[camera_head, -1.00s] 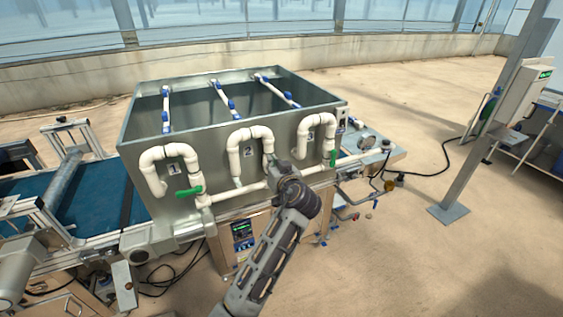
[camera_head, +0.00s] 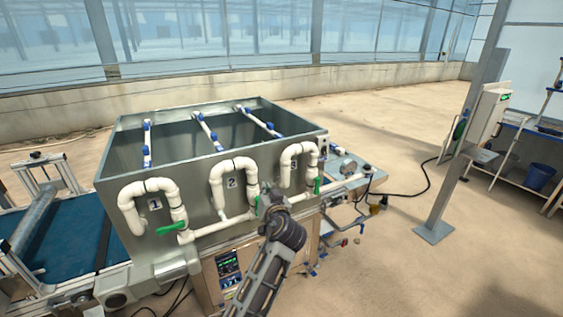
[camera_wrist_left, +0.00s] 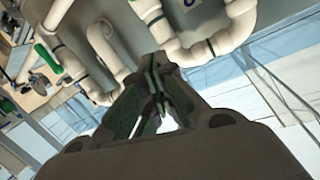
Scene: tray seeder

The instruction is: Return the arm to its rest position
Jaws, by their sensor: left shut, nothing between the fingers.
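My left gripper (camera_head: 270,200) is in the middle of the head view, at the front of the grey metal tank (camera_head: 150,244), between the pipes marked 2 and 3. Its fingers are shut and empty. In the left wrist view the fingertips (camera_wrist_left: 157,88) meet in front of white pipes (camera_wrist_left: 180,48); I cannot tell whether they touch one. My left arm (camera_head: 265,280) reaches up from the bottom of the head view. My right gripper is out of view.
A blue conveyor belt (camera_head: 70,240) runs to the left of the tank. A control screen (camera_head: 229,268) sits below it. At the right stand a grey post (camera_head: 455,155) and a blue bin (camera_head: 539,177). Open sandy floor (camera_head: 400,275) lies to the right.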

